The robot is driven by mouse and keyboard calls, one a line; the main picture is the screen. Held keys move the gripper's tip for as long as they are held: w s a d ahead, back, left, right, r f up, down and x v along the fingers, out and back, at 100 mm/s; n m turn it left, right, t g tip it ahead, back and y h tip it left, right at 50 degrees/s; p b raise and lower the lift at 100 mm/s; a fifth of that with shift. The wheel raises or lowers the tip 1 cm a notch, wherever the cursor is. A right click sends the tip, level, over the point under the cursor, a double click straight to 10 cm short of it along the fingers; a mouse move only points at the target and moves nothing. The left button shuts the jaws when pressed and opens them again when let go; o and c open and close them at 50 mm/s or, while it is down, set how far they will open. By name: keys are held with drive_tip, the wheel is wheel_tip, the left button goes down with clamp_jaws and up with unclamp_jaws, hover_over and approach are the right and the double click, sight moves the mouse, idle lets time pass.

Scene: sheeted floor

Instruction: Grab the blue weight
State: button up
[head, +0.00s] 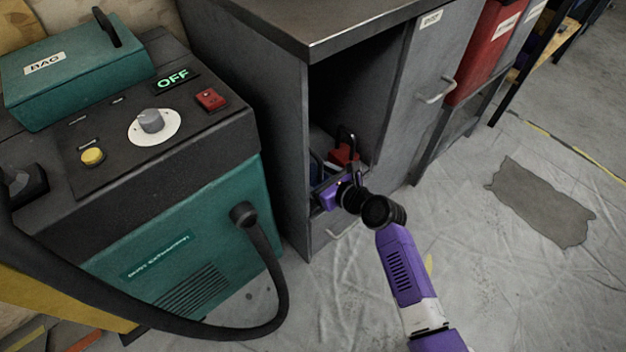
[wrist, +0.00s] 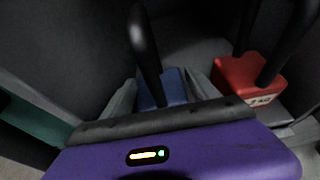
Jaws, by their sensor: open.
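The blue weight (wrist: 174,88) with its tall black handle stands inside the grey cabinet in the wrist view. In the head view only a small part of the blue weight (head: 316,170) shows at the left of the cabinet opening. My gripper (head: 322,186) reaches into the opening from the front. In the wrist view my gripper (wrist: 160,92) is open, with one grey finger on each side of the blue weight. The weight's lower front is hidden behind the purple gripper body, and I cannot tell whether the fingers touch it.
A red weight (wrist: 243,84) with a black handle and a KG label stands close to the right. The cabinet (head: 285,130) walls and top enclose the space tightly. A teal machine (head: 180,235) with a black hose stands at left.

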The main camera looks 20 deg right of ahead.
clamp_jaws()
drive_tip(key=shift+w+r, duration=0.1)
drive_tip(key=shift+r, duration=0.15)
drive_tip(key=shift+r, duration=0.1)
